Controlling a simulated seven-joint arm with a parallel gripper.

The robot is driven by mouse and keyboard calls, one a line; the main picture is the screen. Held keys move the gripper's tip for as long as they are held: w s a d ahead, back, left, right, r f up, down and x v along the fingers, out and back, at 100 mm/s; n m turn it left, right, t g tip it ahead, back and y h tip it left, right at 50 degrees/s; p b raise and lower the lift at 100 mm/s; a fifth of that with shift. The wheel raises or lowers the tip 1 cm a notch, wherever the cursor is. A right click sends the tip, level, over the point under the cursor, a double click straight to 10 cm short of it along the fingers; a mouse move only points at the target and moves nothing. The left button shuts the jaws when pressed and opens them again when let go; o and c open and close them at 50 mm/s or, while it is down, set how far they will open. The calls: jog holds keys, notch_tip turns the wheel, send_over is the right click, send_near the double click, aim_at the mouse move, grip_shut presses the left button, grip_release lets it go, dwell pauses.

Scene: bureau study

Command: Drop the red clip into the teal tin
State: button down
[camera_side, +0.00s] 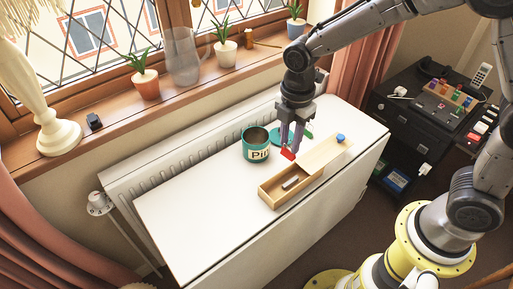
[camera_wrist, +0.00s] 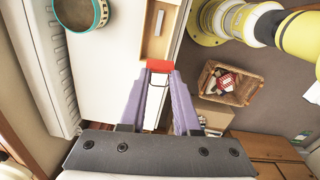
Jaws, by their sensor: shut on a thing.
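My gripper (camera_side: 289,146) is shut on the red clip (camera_side: 287,153), which shows between the fingertips in the wrist view (camera_wrist: 160,66). The clip is held above the white table, beside the wooden box. The teal tin (camera_side: 256,153) stands upright and open on the table, left of my gripper in the side view. Its lettering is partly readable. In the wrist view the tin (camera_wrist: 104,14) is at the upper left, cut by the frame edge, apart from the clip.
The open wooden box (camera_side: 268,197) holds a small grey item, and its pale lid (camera_side: 322,152) with a blue knob lies at its far end. A teal disc (camera_side: 307,133) is partly hidden behind my gripper. The table's left half (camera_side: 195,215) is clear. Potted plants line the sill.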

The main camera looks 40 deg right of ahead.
jog(key=w+d+f, duration=0.1)
jog(key=w+d, duration=0.1)
jog(key=w, duration=0.7)
jog(key=w+d+f, duration=0.1)
jog(key=w+d, duration=0.1)
jog(key=w, duration=0.6)
notch_tip(320, 180, down, 9)
jog(key=w+d+m, duration=0.1)
jog(key=d, duration=0.1)
jog(key=shift+w, duration=0.15)
jog(key=c, duration=0.5)
grip_release()
jog(key=shift+c, duration=0.2)
jog(key=shift+r, duration=0.1)
notch_tip(320, 180, up, 14)
